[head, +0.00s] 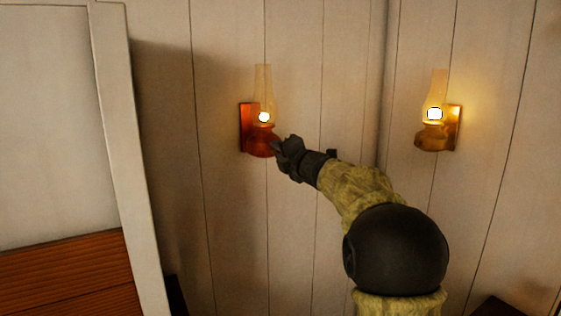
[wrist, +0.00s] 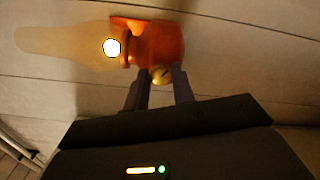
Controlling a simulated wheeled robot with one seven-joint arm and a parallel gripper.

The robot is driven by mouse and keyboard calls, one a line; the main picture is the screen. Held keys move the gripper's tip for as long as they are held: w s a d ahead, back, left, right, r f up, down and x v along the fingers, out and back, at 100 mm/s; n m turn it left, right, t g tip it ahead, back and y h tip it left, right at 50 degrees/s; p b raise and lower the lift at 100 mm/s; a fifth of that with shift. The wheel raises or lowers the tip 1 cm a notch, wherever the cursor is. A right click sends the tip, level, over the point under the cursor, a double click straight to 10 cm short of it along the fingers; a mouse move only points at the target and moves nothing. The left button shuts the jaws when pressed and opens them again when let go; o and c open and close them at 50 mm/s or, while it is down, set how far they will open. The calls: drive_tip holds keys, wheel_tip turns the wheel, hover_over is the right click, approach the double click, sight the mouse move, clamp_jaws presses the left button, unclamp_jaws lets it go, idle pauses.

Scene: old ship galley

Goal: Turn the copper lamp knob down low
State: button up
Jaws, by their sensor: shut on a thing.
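The copper lamp (head: 261,143) hangs on the white plank wall left of centre in the head view, with a tall glass chimney and a small round bright flame. It also shows in the wrist view (wrist: 163,42), lying sideways in the picture. Its small brassy knob (wrist: 161,75) sits between my fingertips at the side of the lamp's body. My gripper (wrist: 162,84) is shut on the knob. In the head view my gripper (head: 277,148) reaches the lamp from the right and hides the knob.
A second, yellow brass lamp (head: 432,136) hangs on the wall to the right, with a larger, brighter flame. A white upright post (head: 135,160) and wooden boards (head: 65,275) stand at the left. The wall between the lamps is bare apart from my arm.

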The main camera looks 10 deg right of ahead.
drive_tip(key=n+b, duration=0.2)
drive_tip(key=n, duration=0.3)
drive_tip(key=shift+f+b, duration=0.1)
drive_tip(key=shift+b, duration=0.3)
drive_tip(key=o, duration=1)
drive_tip(key=b+v, duration=0.3)
drive_tip(key=v, duration=1.4)
drive_tip(key=shift+s, duration=0.15)
